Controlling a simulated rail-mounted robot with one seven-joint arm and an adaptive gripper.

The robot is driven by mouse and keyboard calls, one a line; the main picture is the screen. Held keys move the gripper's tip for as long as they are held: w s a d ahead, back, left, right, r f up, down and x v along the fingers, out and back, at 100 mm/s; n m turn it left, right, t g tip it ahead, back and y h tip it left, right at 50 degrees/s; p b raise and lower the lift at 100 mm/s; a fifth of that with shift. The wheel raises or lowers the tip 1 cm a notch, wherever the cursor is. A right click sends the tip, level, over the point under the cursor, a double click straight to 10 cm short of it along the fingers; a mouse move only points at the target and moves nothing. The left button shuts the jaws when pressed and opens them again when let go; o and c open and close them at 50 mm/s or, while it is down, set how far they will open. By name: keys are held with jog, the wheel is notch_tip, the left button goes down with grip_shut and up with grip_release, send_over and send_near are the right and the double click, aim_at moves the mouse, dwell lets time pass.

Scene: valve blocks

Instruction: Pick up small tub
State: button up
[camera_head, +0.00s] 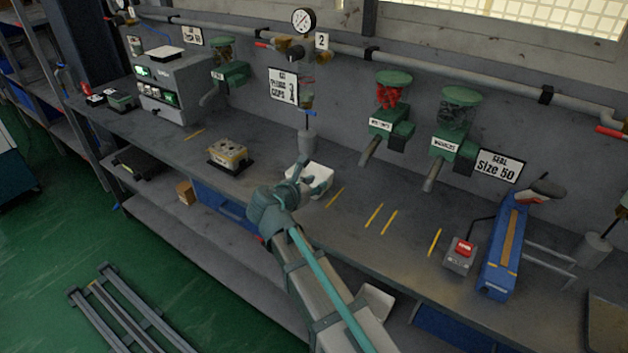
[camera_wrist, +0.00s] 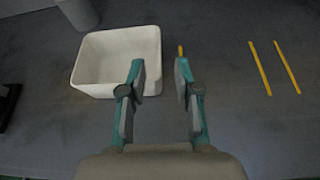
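The small tub (camera_head: 322,178) is a white open-topped square container standing upright on the grey workbench. In the wrist view the small tub (camera_wrist: 103,62) is at the upper left and looks empty. My gripper (camera_head: 300,172) is over the near side of the tub in the head view. I cannot tell whether the finger touches the tub.
A beige block on a dark base (camera_head: 228,155) sits left of the tub. A grey cylinder (camera_head: 307,142) hangs or stands behind it; I cannot tell which. Yellow strips (camera_head: 374,215) mark the clear bench to the right. A blue sealer (camera_head: 503,250) stands farther right.

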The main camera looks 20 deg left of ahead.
aim_at(328, 178)
jog(key=p+x, duration=0.2)
jog(key=x, duration=0.6)
jog(key=shift+w+d+f, duration=0.1)
jog(key=shift+w+d, duration=0.05)
jog(key=shift+w, duration=0.2)
grip_shut()
